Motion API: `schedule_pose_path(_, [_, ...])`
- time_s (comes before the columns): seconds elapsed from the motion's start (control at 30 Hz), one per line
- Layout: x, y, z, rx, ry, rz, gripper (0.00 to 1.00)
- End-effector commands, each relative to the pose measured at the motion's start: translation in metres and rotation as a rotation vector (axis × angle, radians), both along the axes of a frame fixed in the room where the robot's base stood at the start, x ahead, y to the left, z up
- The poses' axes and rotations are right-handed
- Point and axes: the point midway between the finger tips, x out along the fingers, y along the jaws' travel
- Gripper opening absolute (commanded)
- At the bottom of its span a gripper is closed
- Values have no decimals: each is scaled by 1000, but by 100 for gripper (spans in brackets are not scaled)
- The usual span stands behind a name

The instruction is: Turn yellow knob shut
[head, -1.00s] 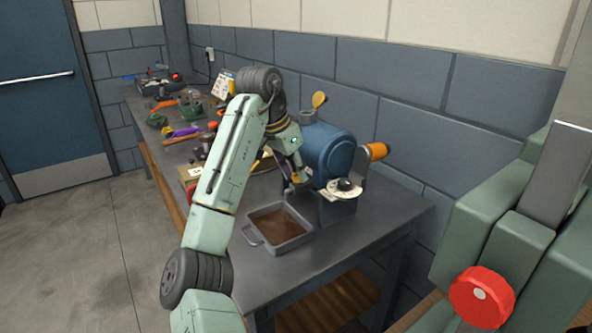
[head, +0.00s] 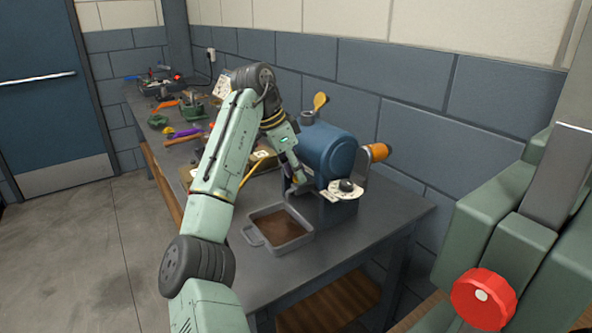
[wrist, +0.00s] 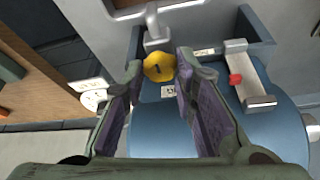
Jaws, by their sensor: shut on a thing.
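The yellow knob (wrist: 159,67) shows in the wrist view, round with a dark mark on its face, between the tips of my gripper (wrist: 159,61). My gripper is shut on it, with one purple-padded finger on either side. In the head view my gripper (head: 297,186) is at the front left of the blue casing machine (head: 327,152), and the knob is hidden there. The blue body also shows in the wrist view (wrist: 270,130).
A grey tray (head: 250,238) with brown contents stands in front of the machine. A white dial with a black knob (head: 346,186) is close to the right of my gripper. In the wrist view a metal lever with a red part (wrist: 236,79) lies right of the knob.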

Motion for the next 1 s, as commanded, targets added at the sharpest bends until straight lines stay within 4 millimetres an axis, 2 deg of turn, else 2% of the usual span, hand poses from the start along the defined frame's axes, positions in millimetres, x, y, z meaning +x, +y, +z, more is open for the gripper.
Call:
schedule_pose_path(0.13, [0,0,1,1,-2,1,0])
schedule_pose_path(0.17, [0,0,1,1,-2,1,26])
schedule_pose_path(0.47, [0,0,0,0,-1,1,46])
schedule_pose_path(0.77, [0,1,1,0,-1,1,46])
schedule_pose_path(0.87, [-1,3,9,2,-3,2,46])
schedule_pose_path(1.0, [-4,12,30,4,-4,4,46])
